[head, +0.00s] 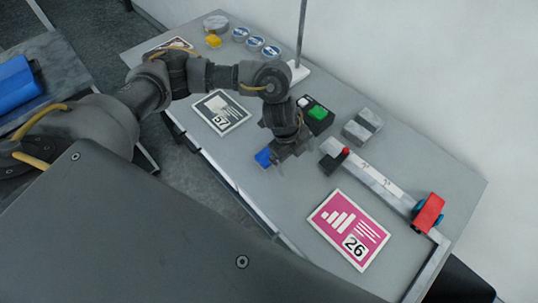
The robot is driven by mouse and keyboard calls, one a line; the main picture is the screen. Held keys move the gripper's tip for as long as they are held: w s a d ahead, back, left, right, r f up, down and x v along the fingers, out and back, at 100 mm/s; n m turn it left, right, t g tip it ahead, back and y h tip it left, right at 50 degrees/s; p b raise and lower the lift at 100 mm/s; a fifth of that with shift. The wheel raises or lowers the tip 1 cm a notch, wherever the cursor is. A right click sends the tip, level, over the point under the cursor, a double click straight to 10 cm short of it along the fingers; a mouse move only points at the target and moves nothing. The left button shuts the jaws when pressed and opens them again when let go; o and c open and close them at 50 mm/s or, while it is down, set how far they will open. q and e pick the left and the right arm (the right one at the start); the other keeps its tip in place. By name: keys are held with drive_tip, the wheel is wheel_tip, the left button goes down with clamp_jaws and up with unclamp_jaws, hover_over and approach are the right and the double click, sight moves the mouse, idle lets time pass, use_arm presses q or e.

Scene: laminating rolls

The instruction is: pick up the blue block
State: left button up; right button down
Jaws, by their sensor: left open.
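The blue block (262,158) lies on the grey table, partly hidden by my left gripper. My left arm comes in from the left and bends down over the table. My left gripper (274,163) points down, with its open fingers right at the block. I cannot tell whether the fingers touch the block or are around it. My right gripper is not in view.
On the grey table (420,175), a box with a green top (318,113), a grey block (362,125) and a red button (346,151) stand right of the gripper. A pink card (349,229), a dark card (221,112) and a red toy car (428,213) lie around. A blue roll (15,84) is far left.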

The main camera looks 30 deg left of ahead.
sight(269, 153)
use_arm(q)
drive_tip(key=w+a+r+n+y, duration=0.1)
drive_tip(key=w+a+r+y, duration=0.15)
drive_tip(key=a, duration=0.75)
drive_tip(key=shift+g+y, duration=0.25)
drive_tip(key=shift+g, duration=0.05)
wheel_tip(269, 153, down, 5)
drive_tip(key=shift+s+d+f, duration=0.2)
drive_tip(key=shift+s+f, duration=0.05)
drive_tip(key=shift+f, duration=2.45)
drive_tip(key=shift+c, duration=0.4)
drive_tip(key=c, duration=0.9)
drive_tip(key=shift+c, duration=0.2)
drive_tip(key=shift+r, duration=0.1)
